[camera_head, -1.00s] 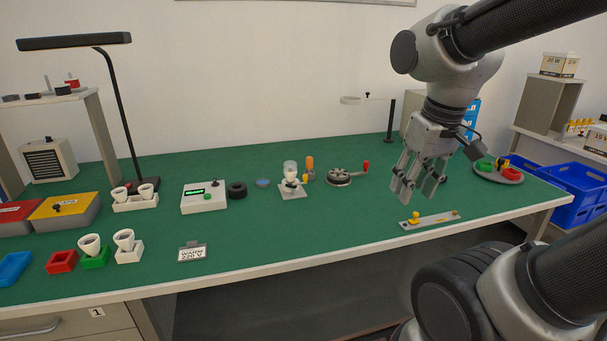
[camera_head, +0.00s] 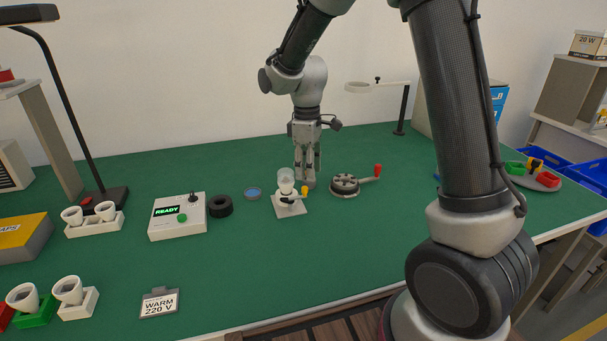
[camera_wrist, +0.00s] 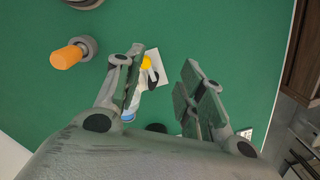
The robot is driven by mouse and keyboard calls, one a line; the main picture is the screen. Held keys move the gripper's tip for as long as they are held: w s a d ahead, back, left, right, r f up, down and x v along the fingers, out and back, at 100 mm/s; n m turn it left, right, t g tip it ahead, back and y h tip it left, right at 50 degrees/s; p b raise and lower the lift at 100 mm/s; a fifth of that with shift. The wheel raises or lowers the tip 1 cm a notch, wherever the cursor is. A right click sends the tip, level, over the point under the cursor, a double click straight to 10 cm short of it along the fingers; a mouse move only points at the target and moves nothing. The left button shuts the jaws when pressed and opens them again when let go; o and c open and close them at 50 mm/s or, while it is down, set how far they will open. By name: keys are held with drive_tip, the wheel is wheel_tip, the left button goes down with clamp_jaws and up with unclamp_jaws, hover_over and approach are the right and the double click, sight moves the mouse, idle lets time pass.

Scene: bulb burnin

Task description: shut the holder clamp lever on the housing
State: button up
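The housing (camera_head: 286,188) is a white lampholder with a clear glass top on a pale square plate (camera_head: 292,211). Its clamp lever has a yellow tip (camera_head: 304,190), standing on the right side of the housing. In the wrist view the yellow tip (camera_wrist: 147,63) shows between my fingers, close to the left finger, with a corner of the plate (camera_wrist: 155,54) beyond it. My gripper (camera_head: 307,176) points down just behind and right of the housing. Fingers hide most of the housing there; contact cannot be told.
A round grey fixture with a red-knobbed crank (camera_head: 345,185) is to the right. A black ring (camera_head: 220,206) and READY box (camera_head: 178,217) are left.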

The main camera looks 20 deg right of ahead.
sight(305, 187)
drive_tip(key=shift+w+a+r+n, duration=0.1)
drive_tip(key=shift+w+r+n, duration=0.1)
drive_tip(key=shift+w, duration=0.25)
drive_tip(key=shift+w+r+n, duration=0.15)
drive_tip(key=shift+w+n, duration=0.05)
drive_tip(key=shift+w, duration=0.25)
drive_tip(key=shift+w+n+t, duration=0.25)
drive_tip(key=shift+n+t, duration=0.05)
drive_tip(key=shift+n, duration=0.4)
wheel_tip(305, 187, down, 8)
drive_tip(key=shift+r, duration=0.15)
clamp_jaws()
